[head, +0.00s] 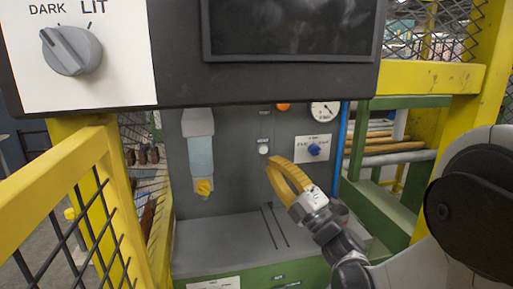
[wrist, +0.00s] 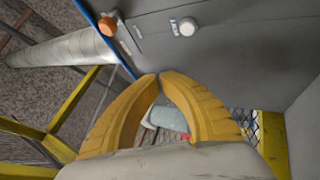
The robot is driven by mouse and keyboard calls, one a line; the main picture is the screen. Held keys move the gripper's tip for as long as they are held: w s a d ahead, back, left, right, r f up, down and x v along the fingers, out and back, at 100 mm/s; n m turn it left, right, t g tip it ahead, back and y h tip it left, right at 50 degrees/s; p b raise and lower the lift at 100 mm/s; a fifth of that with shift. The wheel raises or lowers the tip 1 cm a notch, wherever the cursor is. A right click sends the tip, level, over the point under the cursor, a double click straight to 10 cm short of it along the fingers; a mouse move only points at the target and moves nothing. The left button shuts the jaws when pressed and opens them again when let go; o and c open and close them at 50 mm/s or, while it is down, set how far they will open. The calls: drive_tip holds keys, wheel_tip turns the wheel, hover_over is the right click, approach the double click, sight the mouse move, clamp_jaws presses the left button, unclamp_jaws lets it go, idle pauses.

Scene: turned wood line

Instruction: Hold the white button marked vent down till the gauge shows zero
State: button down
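The white button (head: 263,150) sits on the grey back panel under a small label that seems to read VENT. It also shows in the wrist view (wrist: 187,27), beyond my fingertips and apart from them. The round white gauge (head: 325,111) is at the panel's upper right; its dark needle shows, but its scale is too small to read. My gripper (head: 271,162) has yellow fingers, is just below and right of the button in the head view, and holds nothing. In the wrist view its fingertips (wrist: 159,77) meet.
An orange button (head: 282,106) is higher on the panel, and a blue knob (head: 314,150) is on a white plate to the right. A clear cylinder with a yellow knob (head: 204,187) hangs at left. A dark overhead box (head: 180,95) and yellow fence (head: 75,170) bound the space.

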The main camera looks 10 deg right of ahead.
sight(263, 149)
drive_tip(key=shift+w, duration=4.25)
drive_tip(key=shift+w, duration=0.4)
drive_tip(key=shift+w, duration=0.35)
idle(1.3)
drive_tip(key=shift+s, duration=0.75)
drive_tip(key=shift+s, duration=0.1)
